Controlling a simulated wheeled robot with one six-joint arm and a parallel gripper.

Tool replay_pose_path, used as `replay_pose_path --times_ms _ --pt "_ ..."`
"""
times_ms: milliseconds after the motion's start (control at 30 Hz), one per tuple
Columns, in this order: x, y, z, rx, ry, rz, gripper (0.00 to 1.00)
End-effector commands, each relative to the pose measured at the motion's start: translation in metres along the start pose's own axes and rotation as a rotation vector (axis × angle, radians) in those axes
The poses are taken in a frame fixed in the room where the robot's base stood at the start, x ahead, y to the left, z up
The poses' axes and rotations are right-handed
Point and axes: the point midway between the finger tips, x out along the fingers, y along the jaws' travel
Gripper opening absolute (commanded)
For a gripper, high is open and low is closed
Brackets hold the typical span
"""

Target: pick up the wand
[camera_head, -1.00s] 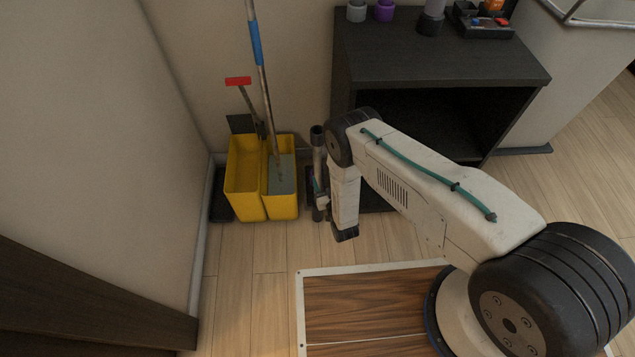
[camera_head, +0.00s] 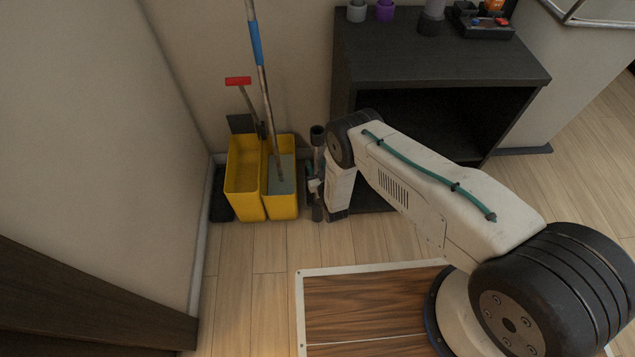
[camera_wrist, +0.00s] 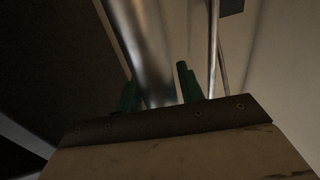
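The wand (camera_head: 317,157) is a dark-topped metal tube standing upright on the floor between the yellow bucket and the black cabinet. In the wrist view the wand (camera_wrist: 148,45) is a shiny grey tube rising from between the green fingers. My gripper (camera_wrist: 158,90) has its fingers apart, one on each side of the tube, with a narrow gap seeming to show at the right finger. Contact is not clear. In the head view my gripper (camera_head: 315,185) is low beside the wand, partly hidden by my wrist.
A yellow two-part bucket (camera_head: 245,178) with a blue-gripped mop handle (camera_head: 257,45) and a red-topped tool stands close left of the wand. The black open cabinet (camera_head: 430,60) is close on the right, with the wall behind.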

Motion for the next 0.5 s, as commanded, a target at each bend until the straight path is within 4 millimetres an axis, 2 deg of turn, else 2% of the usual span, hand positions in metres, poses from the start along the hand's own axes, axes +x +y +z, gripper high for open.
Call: replay_pose_path --times_ms 33,100,133,500 --pt "0.0 -0.0001 -0.0001 0.0 0.0 0.0 0.23" --pt "-0.0001 -0.0001 -0.0001 0.0 0.0 0.0 0.04" --pt "-0.0001 -0.0001 -0.0001 0.0 0.0 0.0 0.0" --pt "0.0004 -0.0002 -0.0031 0.0 0.001 0.0 0.0"
